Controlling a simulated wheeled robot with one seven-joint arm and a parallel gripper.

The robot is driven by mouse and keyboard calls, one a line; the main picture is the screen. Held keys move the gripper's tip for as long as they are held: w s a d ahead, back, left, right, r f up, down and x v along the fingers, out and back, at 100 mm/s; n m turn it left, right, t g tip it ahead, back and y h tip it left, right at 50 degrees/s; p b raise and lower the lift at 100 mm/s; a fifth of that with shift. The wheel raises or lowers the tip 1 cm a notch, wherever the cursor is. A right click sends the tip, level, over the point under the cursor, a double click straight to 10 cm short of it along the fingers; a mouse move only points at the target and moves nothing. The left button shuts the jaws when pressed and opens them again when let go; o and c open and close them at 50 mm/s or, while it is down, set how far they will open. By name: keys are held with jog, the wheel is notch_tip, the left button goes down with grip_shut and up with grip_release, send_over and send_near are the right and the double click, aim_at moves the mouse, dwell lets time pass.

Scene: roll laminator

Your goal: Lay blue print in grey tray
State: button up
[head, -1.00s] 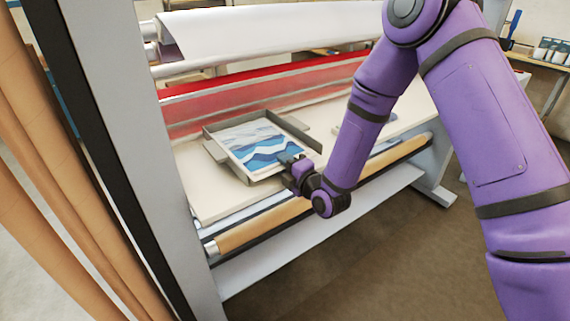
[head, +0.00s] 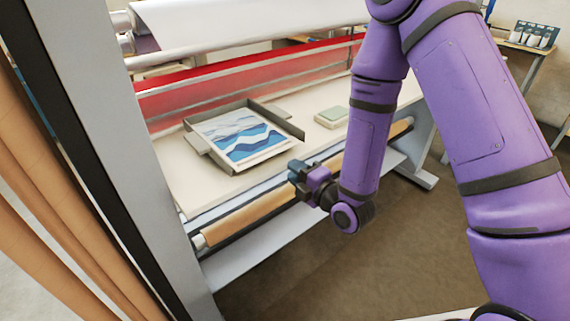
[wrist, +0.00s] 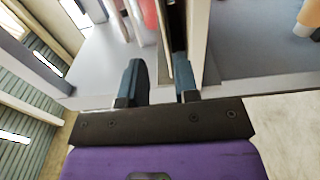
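The blue print (head: 240,137), with wavy blue and white bands, lies flat in the grey tray (head: 278,116) on the laminator's bed. The tray's raised grey walls show along its back and right sides. My gripper (head: 294,172) is in front of the tray and to its right, off the front edge of the bed and apart from the print. In the wrist view my gripper's two dark fingers (wrist: 158,84) stand apart with nothing held between them. Neither print nor tray can be made out in the wrist view.
The laminator's bed (head: 190,190) has a tan roller (head: 250,219) along its front edge. A red bar (head: 220,85) and a white roll (head: 250,22) run above the back. A small green-topped block (head: 333,115) sits right of the tray. Tan rolls stand at left.

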jog(key=shift+s+d, duration=0.25)
jog(key=shift+s, duration=0.1)
jog(key=d+r+m+g+h, duration=0.3)
jog(key=d+r+m+h, duration=0.5)
jog(key=d+r+m, duration=0.65)
jog(key=s+d+r+m+g+h, duration=0.1)
jog(key=s+d+r+m+g, duration=0.1)
jog(key=s, duration=0.6)
jog(key=s+d+r+m+g+h, duration=0.1)
jog(key=s+d+r+m+g, duration=0.1)
jog(key=s+r+m, duration=0.3)
jog(key=s+d+r+m+g, duration=0.2)
jog(key=s+r, duration=0.4)
jog(key=s, duration=0.5)
jog(key=shift+s+d+r+m+h, duration=0.15)
jog(key=shift+s+d+m+h, duration=0.25)
jog(key=shift+d+m, duration=0.4)
